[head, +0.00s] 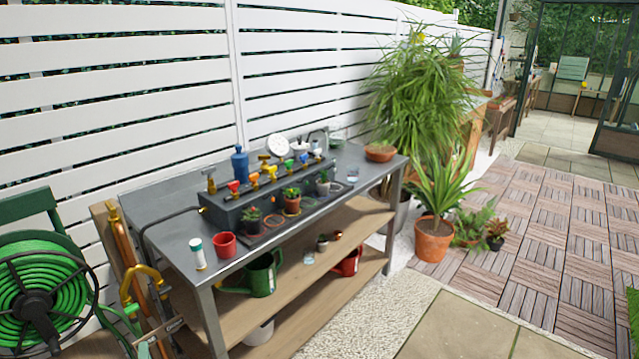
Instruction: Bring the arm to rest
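Neither of my arms nor either gripper can be made out in the head view. The grey metal potting bench (168,205) stands along the white fence. On it is a dark box (222,212) with several coloured taps along its top. Small potted plants stand in front of the box, among them one in a terracotta pot (292,207). A red cup (224,245) and a white tube with a green cap (197,253) stand upright at the near left end. A blue bottle (240,164) stands behind the box.
A green watering can (262,275) and a red one (347,263) are on the wooden shelf below. A green hose reel (38,305) and long-handled tools (120,240) stand at the left. A large terracotta pot (433,240) stands right of the bench. The paving (460,330) at front right is clear.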

